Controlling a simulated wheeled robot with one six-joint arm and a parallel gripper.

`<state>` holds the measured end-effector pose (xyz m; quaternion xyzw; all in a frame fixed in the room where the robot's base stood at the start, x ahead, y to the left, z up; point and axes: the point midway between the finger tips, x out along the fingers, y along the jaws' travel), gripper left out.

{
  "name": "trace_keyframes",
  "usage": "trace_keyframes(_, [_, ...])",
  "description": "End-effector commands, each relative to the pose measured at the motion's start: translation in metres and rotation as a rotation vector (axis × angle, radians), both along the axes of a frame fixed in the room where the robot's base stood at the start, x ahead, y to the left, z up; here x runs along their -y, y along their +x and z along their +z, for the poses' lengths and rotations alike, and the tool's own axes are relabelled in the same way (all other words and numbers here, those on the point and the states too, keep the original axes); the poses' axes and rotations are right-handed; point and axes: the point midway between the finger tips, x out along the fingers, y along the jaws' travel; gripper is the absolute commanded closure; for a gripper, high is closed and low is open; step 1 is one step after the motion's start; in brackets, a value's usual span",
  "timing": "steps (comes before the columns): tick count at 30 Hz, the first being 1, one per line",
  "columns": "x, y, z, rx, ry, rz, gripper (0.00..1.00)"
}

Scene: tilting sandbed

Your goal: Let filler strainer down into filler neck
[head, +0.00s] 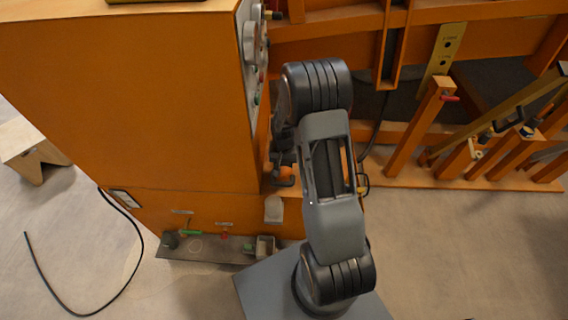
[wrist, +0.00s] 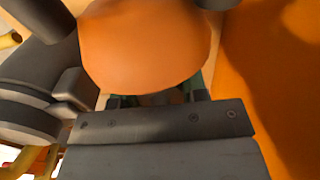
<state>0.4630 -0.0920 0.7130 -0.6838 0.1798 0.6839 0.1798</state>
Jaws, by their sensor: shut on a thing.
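My gripper (wrist: 155,103) shows in the wrist view just past its dark screwed bar, its fingers mostly hidden. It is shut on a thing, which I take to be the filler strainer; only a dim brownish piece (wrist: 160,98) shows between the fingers. A large rounded orange part (wrist: 145,45) fills the view just beyond; I cannot tell whether it belongs to the strainer or the machine. In the head view a small orange part (head: 285,178) sits below the dark end of my arm, beside the orange cabinet. The filler neck cannot be made out, nor whether the strainer is inside it.
The orange cabinet (head: 130,90) stands close at left, with gauges (head: 254,45) on its side. A low ledge with small fittings (head: 215,247) runs along its foot. Orange posts and levers (head: 480,140) stand at right. A black hose (head: 125,265) lies on the floor.

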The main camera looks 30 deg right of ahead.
Motion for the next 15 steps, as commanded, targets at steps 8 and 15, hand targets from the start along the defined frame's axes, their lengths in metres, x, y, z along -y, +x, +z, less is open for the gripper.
trace_keyframes(8, [0.0,0.0,-0.005,0.0,0.0,0.0,0.84])
trace_keyframes(15, [0.0,0.0,-0.011,0.0,0.0,0.0,0.84])
